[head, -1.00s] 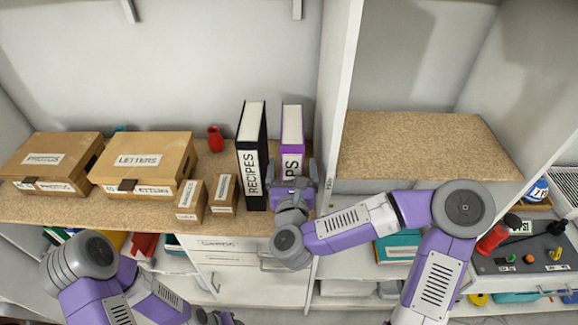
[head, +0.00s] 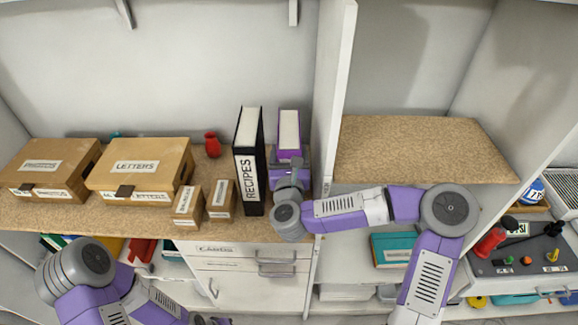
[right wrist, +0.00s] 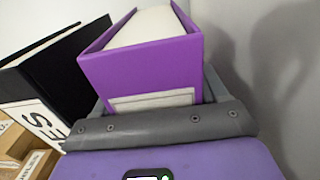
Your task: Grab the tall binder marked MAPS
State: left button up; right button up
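A tall purple binder (head: 289,133) stands upright on the wooden shelf, right of the black RECIPES binder (head: 249,160) and close to the white divider. Its label is hidden behind my right gripper (head: 289,168) in the head view. In the right wrist view the purple binder (right wrist: 150,60) stands between my two grey fingers, one on each side; its pale label shows only its top edge. The fingers look open around it, and I see no clear grip. My left arm is low at the left; its gripper is mostly below the frame and unclear.
The white divider (head: 332,100) rises just right of the binder. Cardboard boxes, LETTERS (head: 140,165) among them, and two small boxes (head: 222,195) stand to the left. A red vase (head: 212,145) is behind. The right shelf (head: 420,145) is empty.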

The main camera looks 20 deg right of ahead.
grip_shut()
jog(key=shift+r, duration=0.1)
dwell(0.3)
